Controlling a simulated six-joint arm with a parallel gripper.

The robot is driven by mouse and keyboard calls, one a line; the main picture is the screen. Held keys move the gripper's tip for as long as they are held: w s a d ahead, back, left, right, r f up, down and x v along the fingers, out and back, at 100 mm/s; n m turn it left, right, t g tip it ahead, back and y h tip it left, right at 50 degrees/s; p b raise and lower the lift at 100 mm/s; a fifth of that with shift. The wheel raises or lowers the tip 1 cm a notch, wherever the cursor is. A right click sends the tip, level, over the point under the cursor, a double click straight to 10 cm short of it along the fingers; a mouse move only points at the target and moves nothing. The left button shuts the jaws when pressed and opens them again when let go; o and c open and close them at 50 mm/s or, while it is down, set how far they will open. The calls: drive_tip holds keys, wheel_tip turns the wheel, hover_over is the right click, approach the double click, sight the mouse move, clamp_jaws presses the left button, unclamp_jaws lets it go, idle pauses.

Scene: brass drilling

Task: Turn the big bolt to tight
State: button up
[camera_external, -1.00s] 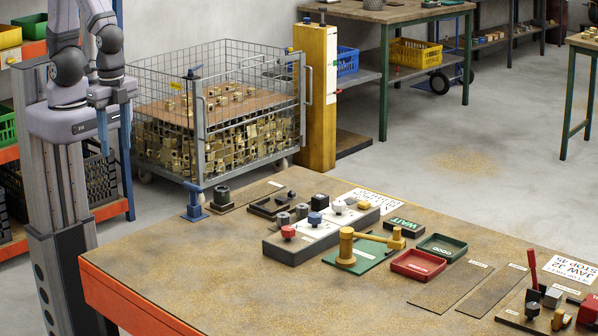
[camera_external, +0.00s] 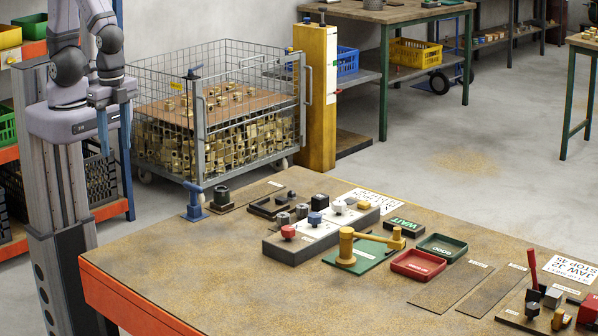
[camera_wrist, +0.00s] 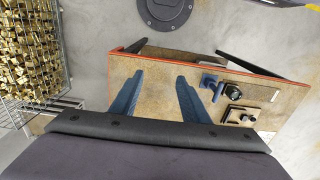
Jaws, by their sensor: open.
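My gripper (camera_external: 114,146) is open and empty, hanging at the left beyond the table's edge. In the wrist view its two blue fingers (camera_wrist: 160,78) are spread apart over the table. No bolt is plainly marked as the big one. A dark round bolt-like piece (camera_external: 221,196) stands on a plate at the table's back left; it also shows in the wrist view (camera_wrist: 233,92). A dark block (camera_external: 322,238) carries red, blue, white and yellow knob-like heads. A smaller dark holder (camera_external: 272,205) with dark pieces lies behind it. My gripper touches none of them.
A blue fixture (camera_external: 194,201) stands at the table's back left corner. A brass post with an arm (camera_external: 346,246) stands on a green plate. Red (camera_external: 417,265) and green (camera_external: 442,248) trays lie right. The table's front left (camera_external: 190,270) is bare. A wire cage (camera_external: 215,110) stands behind.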

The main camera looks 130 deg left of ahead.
drive_tip(key=w+a+n+b, duration=0.3)
drive_tip(key=w+a+n, duration=0.3)
drive_tip(key=w, duration=0.6)
drive_tip(key=n+b, duration=0.8)
drive_tip(key=n, duration=0.4)
approach(292, 194)
drive_tip(key=shift+s+a+f, duration=0.1)
drive_tip(key=shift+s+f, duration=0.15)
drive_tip(key=shift+s+a, duration=0.15)
drive_tip(key=shift+a, duration=0.1)
drive_tip(key=shift+f+p, duration=1.4)
drive_tip(key=shift+f, duration=2.3)
clamp_jaws()
